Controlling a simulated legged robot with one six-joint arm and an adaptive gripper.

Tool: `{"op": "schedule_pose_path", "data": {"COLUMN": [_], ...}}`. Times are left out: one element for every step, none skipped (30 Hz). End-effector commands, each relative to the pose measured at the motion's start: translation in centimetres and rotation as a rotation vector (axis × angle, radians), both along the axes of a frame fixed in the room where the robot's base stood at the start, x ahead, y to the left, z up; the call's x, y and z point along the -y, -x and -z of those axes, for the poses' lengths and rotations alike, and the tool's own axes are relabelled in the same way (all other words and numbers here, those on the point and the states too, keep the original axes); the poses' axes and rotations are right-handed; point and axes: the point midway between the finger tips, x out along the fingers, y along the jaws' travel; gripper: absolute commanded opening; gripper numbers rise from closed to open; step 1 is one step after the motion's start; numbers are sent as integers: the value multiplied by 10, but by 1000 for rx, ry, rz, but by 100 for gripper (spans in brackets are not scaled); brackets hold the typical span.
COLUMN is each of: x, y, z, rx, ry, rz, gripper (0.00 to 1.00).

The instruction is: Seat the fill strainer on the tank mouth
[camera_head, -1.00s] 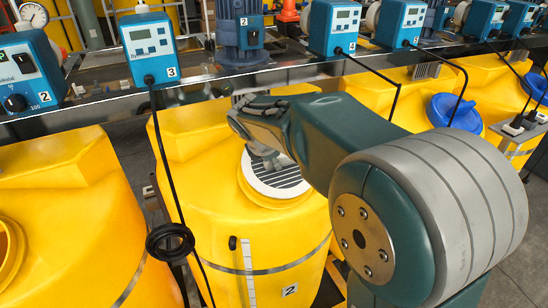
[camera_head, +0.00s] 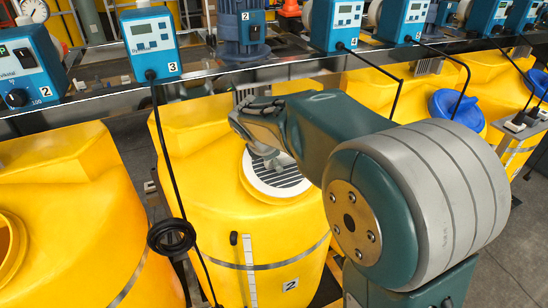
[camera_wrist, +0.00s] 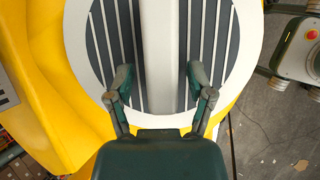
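The fill strainer (camera_head: 292,181) is a round white ring with dark slots and a raised white bar handle across it. It lies over the mouth of yellow tank 2 (camera_head: 200,190), inside the yellow rim; I cannot tell if it is fully flush. In the wrist view the strainer (camera_wrist: 108,45) fills the upper middle, with its handle (camera_wrist: 159,60) running up the picture. My gripper (camera_wrist: 160,78) is open, one finger on each side of the handle, with a visible gap on both sides. In the head view my gripper (camera_head: 266,152) is partly hidden by my arm.
A steel rail with blue dosing pumps (camera_head: 150,42) runs behind the tanks. Another yellow tank (camera_head: 70,210) stands at left, and a tank with a blue lid (camera_head: 458,110) at right.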

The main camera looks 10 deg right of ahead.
Motion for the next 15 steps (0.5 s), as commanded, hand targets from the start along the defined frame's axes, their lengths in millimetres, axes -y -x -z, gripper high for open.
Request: {"op": "schedule_pose_path", "data": {"x": [0, 0, 0, 0, 0, 0, 0, 0, 0, -1, -2, -3, -4, -6, -9], "y": [0, 0, 0, 0, 0, 0, 0, 0, 0, 1, 1, 3, 4, 6, 8], "z": [0, 0, 0, 0, 0, 0, 0, 0, -1, -2, -4, -7, -11, -15, -22], "rx": [0, 0, 0, 0, 0, 0, -1, -1, 0, 1, 2, 2, 3, 3, 5], "ry": [0, 0, 0, 0, 0, 0, 0, 0, 0, 0, 0, 0, 0, 0, 0], "rz": [0, 0, 0, 0, 0, 0, 0, 0, 0, 0, -2, -2, -2, -2, -3], "gripper": [74, 74, 74, 74, 74, 74, 74, 74, 74, 74, 74, 74, 74, 74, 74]}}
